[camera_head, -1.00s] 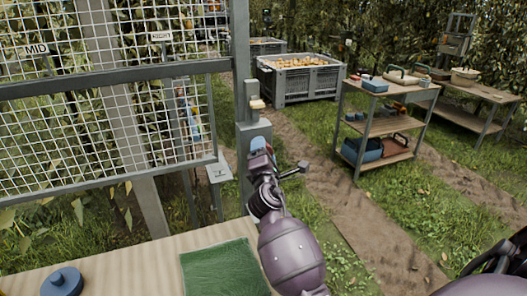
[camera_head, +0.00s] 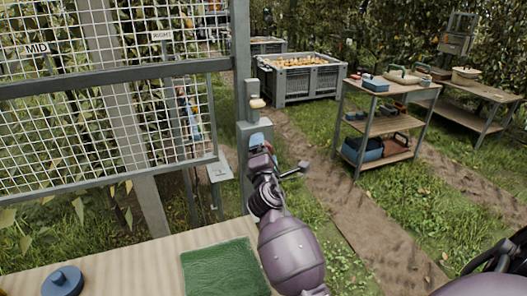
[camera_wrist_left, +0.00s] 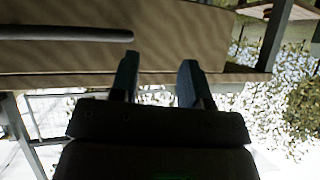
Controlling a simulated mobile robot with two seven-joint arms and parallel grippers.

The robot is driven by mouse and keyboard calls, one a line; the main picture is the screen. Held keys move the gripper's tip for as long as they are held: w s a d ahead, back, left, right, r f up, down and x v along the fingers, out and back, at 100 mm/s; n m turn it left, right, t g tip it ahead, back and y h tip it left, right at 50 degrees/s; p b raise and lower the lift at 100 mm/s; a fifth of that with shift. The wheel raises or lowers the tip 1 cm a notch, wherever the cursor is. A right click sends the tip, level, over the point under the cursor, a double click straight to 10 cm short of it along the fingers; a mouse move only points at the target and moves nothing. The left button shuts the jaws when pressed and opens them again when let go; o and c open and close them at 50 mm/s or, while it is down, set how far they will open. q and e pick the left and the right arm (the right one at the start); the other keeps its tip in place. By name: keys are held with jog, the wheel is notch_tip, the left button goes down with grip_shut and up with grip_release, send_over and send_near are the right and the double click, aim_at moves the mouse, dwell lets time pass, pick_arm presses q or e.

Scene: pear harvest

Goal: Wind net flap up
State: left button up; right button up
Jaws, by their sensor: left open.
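A grey post (camera_head: 240,60) carries a grey box with a pale wooden knob (camera_head: 257,103) above it. My left gripper (camera_head: 259,141) is at the front of this box, just below the knob. Its fingertips are small and partly hidden in the head view. In the left wrist view its two blue-grey fingers (camera_wrist_left: 158,80) are apart, with nothing seen between them. White wire mesh (camera_head: 95,130) fills the grey frame left of the post. I cannot tell which part is the net flap. My right gripper is out of view.
A wooden table with a green mat (camera_head: 225,268) and a blue round object (camera_head: 62,282) is at the lower left. A crate of pears (camera_head: 300,80) stands behind. A shelf cart (camera_head: 385,128) stands at the right. A dirt path (camera_head: 350,205) lies between.

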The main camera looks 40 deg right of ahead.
pick_arm(q)
jog(key=shift+s+f+b, duration=0.25)
jog(key=shift+f+b, duration=0.15)
jog(key=shift+f, duration=0.15)
jog(key=shift+s+f+b, duration=0.2)
jog(key=shift+f+b, duration=0.15)
jog(key=shift+f, duration=0.2)
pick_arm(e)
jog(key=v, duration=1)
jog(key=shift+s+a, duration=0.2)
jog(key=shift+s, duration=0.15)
pick_arm(q)
jog(key=shift+w, duration=0.15)
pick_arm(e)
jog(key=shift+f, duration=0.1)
pick_arm(q)
jog(key=shift+r, duration=0.1)
